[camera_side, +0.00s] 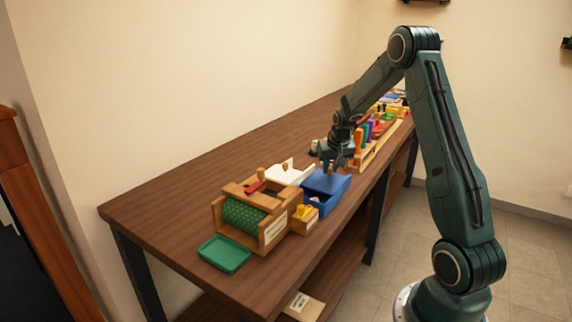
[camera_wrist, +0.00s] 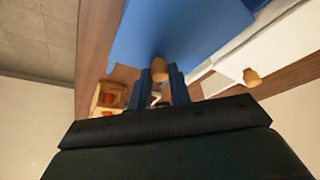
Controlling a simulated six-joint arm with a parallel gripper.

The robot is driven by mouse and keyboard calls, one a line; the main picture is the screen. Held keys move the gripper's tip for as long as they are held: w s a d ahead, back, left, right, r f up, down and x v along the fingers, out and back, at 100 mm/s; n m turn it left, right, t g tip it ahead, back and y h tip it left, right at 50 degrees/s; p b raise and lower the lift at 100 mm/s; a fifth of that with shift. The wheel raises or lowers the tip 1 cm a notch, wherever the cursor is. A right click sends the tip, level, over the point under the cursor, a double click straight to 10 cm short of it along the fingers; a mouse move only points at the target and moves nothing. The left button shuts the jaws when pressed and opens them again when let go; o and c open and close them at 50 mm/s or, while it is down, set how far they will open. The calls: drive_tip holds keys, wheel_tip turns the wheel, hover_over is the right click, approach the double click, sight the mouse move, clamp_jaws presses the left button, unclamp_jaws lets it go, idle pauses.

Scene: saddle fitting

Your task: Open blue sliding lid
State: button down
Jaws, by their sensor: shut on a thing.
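The blue box (camera_side: 335,207) stands near the front edge of the bench in the side view. Its blue sliding lid (camera_side: 325,183) lies over the far part of the top, and the near part looks open, with something pale inside. The lid (camera_wrist: 180,30) fills the upper middle of the wrist view. My gripper (camera_side: 332,166) is above the lid's far side, pointing down. In the wrist view my gripper (camera_wrist: 160,92) is shut on the lid's wooden knob (camera_wrist: 159,70). The knob is hidden in the side view.
A white box (camera_side: 288,173) with a wooden knob stands left of the blue box. A wooden frame with a green roller (camera_side: 243,215) and a green tray (camera_side: 224,254) are nearer. A rack of coloured items (camera_side: 373,140) stands behind my gripper. The bench's left side is clear.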

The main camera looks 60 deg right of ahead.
drive_tip(key=d, duration=0.5)
drive_tip(key=c, duration=1.3)
unclamp_jaws()
drive_tip(key=shift+r, duration=0.1)
drive_tip(key=v, duration=1.3)
drive_tip(key=shift+r, duration=0.3)
drive_tip(key=shift+s+a, duration=0.1)
drive_tip(key=shift+a, duration=0.05)
